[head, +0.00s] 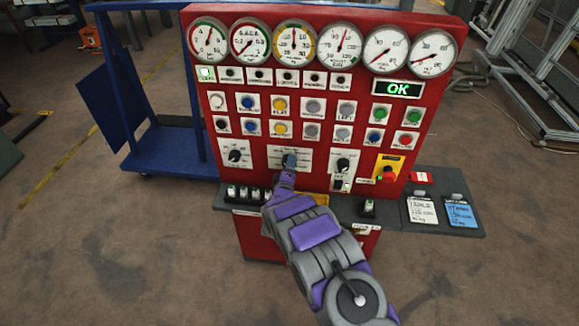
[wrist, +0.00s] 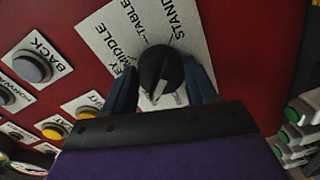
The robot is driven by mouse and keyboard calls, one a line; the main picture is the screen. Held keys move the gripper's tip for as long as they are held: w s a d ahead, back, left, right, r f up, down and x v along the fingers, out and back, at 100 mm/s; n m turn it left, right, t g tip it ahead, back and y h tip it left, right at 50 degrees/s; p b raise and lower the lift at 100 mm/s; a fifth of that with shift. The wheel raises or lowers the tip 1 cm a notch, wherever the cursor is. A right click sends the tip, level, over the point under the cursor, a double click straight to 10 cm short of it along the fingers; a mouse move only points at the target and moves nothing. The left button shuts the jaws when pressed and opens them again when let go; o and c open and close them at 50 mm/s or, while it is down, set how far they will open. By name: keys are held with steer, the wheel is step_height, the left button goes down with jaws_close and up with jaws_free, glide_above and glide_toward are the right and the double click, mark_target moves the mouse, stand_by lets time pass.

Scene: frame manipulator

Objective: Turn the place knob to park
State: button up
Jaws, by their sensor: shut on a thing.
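The place knob (wrist: 162,66) is a round black knob on a white label plate (wrist: 112,38) in the wrist view. I read the words middle, table and stand around it; a park mark is not readable. My gripper (head: 289,161) reaches the middle plate of the red panel in the head view and mostly hides the knob there. In the wrist view its two blue-grey fingers lie on either side of the knob, shut on it.
The red panel (head: 225,110) carries gauges, buttons, a lit OK display (head: 398,89) and a red emergency button (head: 387,174). Black knobs (head: 235,156) and (head: 343,165) flank the middle plate. A grey shelf (head: 467,232) with cards juts out below. A blue cart (head: 165,150) stands left.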

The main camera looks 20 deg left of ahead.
steer(key=shift+s+a+f, duration=0.1)
steer(key=shift+s+a, duration=0.05)
steer(key=shift+a, duration=0.1)
steer(key=o, duration=1.1)
steer(key=shift+a+f, duration=0.1)
steer(key=shift+a, duration=0.1)
steer(key=shift+c, duration=0.2)
steer(key=p+v, duration=0.1)
steer(key=v, duration=1.6)
steer(key=shift+d, duration=0.1)
